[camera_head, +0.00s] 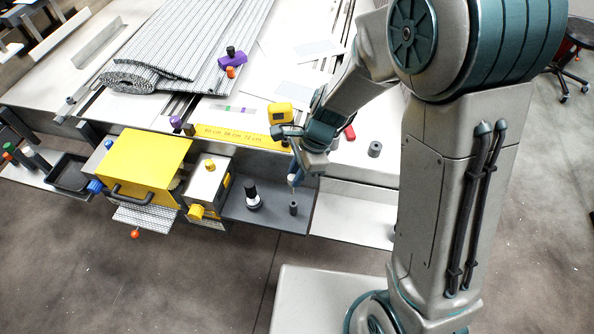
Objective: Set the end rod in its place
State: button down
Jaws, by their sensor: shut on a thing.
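My gripper (296,176) hangs at the front edge of the conveyor frame (350,172), over the grey shelf (268,215). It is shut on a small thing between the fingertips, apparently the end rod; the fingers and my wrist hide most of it. A short dark cylinder (293,208) stands upright on the shelf just below the fingertips. I cannot tell whether the held thing touches the cylinder or the frame.
A black and white knobbed piece (253,198) stands on the shelf left of my gripper. A yellow box (146,165) and a yellow-and-white unit (207,182) are farther left. A yellow block (281,112), a grey ring (375,149) and rolled belt (190,50) lie on the frame.

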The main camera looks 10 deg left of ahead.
jog(key=shift+r, duration=0.1)
jog(key=shift+f+b, duration=1.4)
jog(key=shift+f, duration=0.8)
jog(key=shift+f, duration=0.25)
jog(key=shift+f+b, duration=2.2)
jog(key=shift+f, duration=0.85)
jog(key=c, duration=1.2)
grip_release()
jog(key=shift+r, duration=0.1)
jog(key=p+v, duration=0.3)
jog(key=v, duration=1)
jog(key=shift+r, duration=0.35)
